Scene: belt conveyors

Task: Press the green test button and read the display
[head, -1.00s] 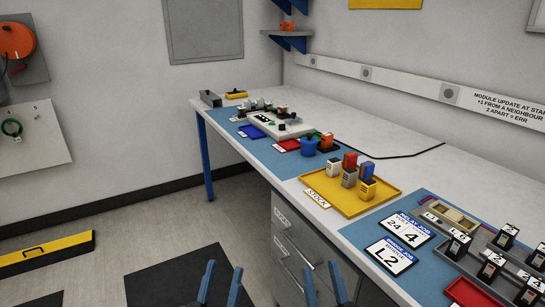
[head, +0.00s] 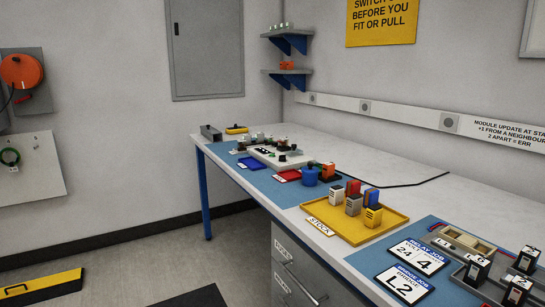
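I cannot make out the green test button or a lit display at this distance. A pale board (head: 264,160) with small dark and green parts on it lies on the far blue mat (head: 257,179). The near mat holds a grey rack with black-and-white numbered modules (head: 476,271), cut off by the right edge. Neither of my grippers is in view.
A yellow stock tray (head: 390,216) with several coloured modules stands mid-bench. Job cards reading "24 4" (head: 419,256) and "L2" (head: 403,284) lie near it. A black cable (head: 405,185) crosses the bench. The rear bench strip (head: 360,155) is mostly clear.

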